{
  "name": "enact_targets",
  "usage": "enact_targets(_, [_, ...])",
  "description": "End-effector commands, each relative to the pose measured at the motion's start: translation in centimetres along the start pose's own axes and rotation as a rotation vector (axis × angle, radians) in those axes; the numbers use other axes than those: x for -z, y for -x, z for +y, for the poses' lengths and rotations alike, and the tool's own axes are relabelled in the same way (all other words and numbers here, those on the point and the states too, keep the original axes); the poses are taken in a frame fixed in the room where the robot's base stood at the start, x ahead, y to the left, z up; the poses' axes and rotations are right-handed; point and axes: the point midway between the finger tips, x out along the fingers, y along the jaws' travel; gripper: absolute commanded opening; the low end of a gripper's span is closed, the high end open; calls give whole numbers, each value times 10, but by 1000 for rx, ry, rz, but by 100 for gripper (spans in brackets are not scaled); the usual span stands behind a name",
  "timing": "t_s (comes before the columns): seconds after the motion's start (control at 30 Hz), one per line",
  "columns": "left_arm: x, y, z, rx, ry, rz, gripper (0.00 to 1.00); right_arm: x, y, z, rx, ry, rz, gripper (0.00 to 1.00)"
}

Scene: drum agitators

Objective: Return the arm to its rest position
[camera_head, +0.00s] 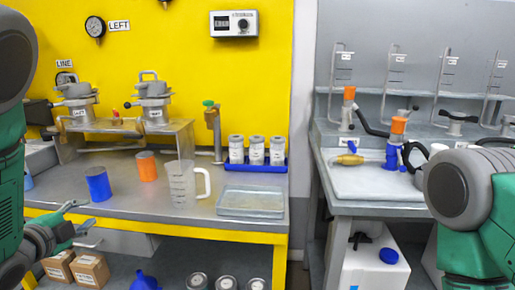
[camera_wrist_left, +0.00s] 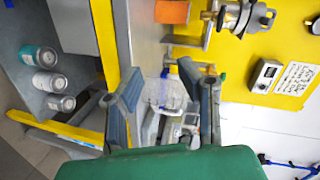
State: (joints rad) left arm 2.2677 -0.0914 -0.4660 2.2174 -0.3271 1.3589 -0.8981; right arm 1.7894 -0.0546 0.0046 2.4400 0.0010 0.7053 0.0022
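My left gripper (camera_head: 82,224) is at the lower left in the head view, beside the front edge of the yellow-edged bench (camera_head: 262,228). In the left wrist view, the two fingers of this gripper (camera_wrist_left: 169,88) stand apart with nothing held between them. A clear measuring jug (camera_head: 181,186) stands upright on the bench. It also shows beyond the open fingers in the wrist view (camera_wrist_left: 172,97). My right arm comes in at the right of the head view, but its gripper is not visible.
A blue cup (camera_head: 98,184) and an orange cup (camera_head: 146,166) stand on the bench near my left gripper. A clear tray (camera_head: 250,202) lies right of the jug. Several cans (camera_head: 227,283) and cardboard boxes (camera_head: 90,269) sit below. A grey side bench (camera_head: 377,182) stands at right.

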Motion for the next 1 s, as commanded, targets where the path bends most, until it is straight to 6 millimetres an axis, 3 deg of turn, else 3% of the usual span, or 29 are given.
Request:
enact_targets(0.27, [-3, 24, 106, -241, 298, -153, 32, 0, 10, 0, 0, 0, -1, 32])
enact_targets(0.33, [-2, 41, 145, -329, 406, -225, 32, 0, 13, 0, 0, 0, -1, 32])
enact_targets(0.47, [5, 92, 227, -517, 640, -419, 32, 1, 20, 0, 0, 0, -1, 32])
enact_targets(0.6, [20, 165, 299, -694, 861, -672, 32, 1, 27, 0, 0, 0, -1, 32])
enact_targets(0.7, [32, 213, 332, -783, 971, -838, 32, 1, 31, 0, 0, 0, -1, 32])
enact_targets(0.8, [42, 249, 352, -838, 1042, -967, 32, 1, 33, 0, 0, 0, -1, 32])
enact_targets(0.9, [48, 271, 361, -866, 1079, -1046, 32, 1, 34, 0, 0, 0, -1, 32])
enact_targets(1.0, [50, 279, 365, -876, 1092, -1077, 32, 1, 34, 0, 0, 0, -1, 32])
